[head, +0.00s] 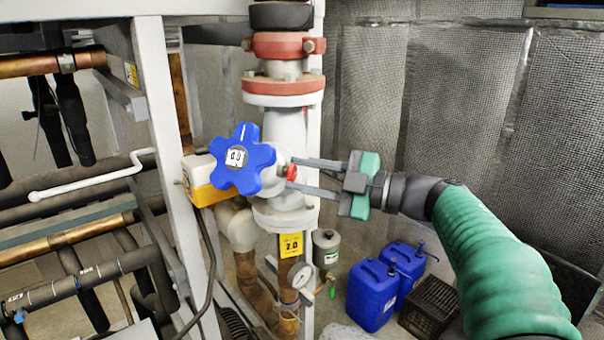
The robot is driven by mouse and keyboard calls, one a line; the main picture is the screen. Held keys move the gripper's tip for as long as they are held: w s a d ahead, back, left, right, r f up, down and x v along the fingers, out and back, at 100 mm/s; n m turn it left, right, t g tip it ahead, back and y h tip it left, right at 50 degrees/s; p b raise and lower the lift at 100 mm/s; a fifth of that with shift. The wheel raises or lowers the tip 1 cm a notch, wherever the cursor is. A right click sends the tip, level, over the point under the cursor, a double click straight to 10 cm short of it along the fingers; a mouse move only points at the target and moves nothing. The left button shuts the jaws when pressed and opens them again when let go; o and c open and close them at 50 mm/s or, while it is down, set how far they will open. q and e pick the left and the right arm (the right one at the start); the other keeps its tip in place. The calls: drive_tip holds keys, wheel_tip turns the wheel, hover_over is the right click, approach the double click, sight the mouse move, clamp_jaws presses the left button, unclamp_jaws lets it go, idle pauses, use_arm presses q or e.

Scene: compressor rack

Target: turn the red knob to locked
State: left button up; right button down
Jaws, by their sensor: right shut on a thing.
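The small red knob (291,172) sits on the right side of the white valve body, just right of the blue star-shaped handwheel (240,158). My right gripper (296,174) reaches in from the right, its two thin grey fingers on either side of the red knob and shut on it. The fingers partly cover the knob, and its locked or unlocked marking cannot be read. My left gripper is not in view.
A white upright post (168,130) and dark pipes stand at the left. Blue jerrycans (373,296), a black crate (430,307) and a grey canister (326,246) stand on the floor below. A pressure gauge (301,276) hangs under the valve.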

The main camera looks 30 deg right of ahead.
drive_tip(key=shift+f, duration=0.3)
drive_tip(key=c, duration=1.3)
unclamp_jaws()
drive_tip(key=shift+o, duration=1.2)
drive_tip(key=shift+d, duration=0.25)
drive_tip(key=shift+r, duration=0.1)
drive_tip(key=b+v, duration=0.5)
drive_tip(key=v, duration=1.1)
drive_tip(key=shift+s+d, duration=0.25)
drive_tip(key=shift+d, duration=0.05)
